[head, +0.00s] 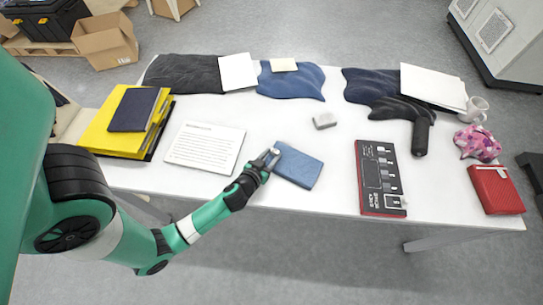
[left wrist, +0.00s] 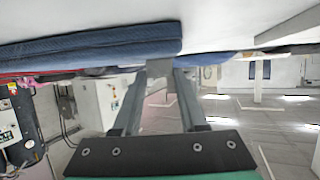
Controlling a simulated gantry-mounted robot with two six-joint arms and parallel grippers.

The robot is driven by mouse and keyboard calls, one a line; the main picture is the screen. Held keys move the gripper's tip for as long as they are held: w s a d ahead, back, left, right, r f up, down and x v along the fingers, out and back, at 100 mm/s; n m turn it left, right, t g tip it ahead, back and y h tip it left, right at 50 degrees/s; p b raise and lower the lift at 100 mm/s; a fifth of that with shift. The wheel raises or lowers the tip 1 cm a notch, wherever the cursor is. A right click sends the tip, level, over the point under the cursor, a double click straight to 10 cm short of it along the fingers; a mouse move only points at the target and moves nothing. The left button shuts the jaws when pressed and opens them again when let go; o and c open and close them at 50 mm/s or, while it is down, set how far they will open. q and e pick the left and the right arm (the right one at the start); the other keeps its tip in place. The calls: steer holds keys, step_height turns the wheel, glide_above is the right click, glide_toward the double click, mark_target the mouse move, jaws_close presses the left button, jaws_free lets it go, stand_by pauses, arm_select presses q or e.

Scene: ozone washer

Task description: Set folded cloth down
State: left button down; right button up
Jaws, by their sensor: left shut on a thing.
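The folded blue cloth (head: 298,166) is a flat, neat rectangle at the front middle of the white table (head: 300,205). My left gripper (head: 270,156) reaches in from the left and is shut on the cloth's left edge. In the left wrist view the cloth (left wrist: 90,46) shows edge-on as a thick blue layer, with the fingers (left wrist: 160,68) at its end. The cloth lies at or just above the table top; I cannot tell whether it rests fully. My right gripper is not in view.
A white printed sheet (head: 205,147) lies left of the cloth, near a yellow folder (head: 113,125). A small grey block (head: 325,121) is behind it. Dark and blue cloths (head: 292,85) lie along the back.

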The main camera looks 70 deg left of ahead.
arm_select(q)
steer(key=shift+c, duration=2.2)
jaws_free()
steer(key=shift+f, duration=0.1)
steer(key=shift+r+p, duration=0.35)
steer(key=shift+p, duration=0.05)
steer(key=v, duration=1)
steer(key=shift+s+d+f, duration=0.15)
steer(key=shift+s+d, duration=0.05)
steer(key=shift+d, duration=0.1)
steer(key=shift+s+d+r, duration=0.35)
steer(key=shift+s+r, duration=0.05)
steer(key=shift+s, duration=0.1)
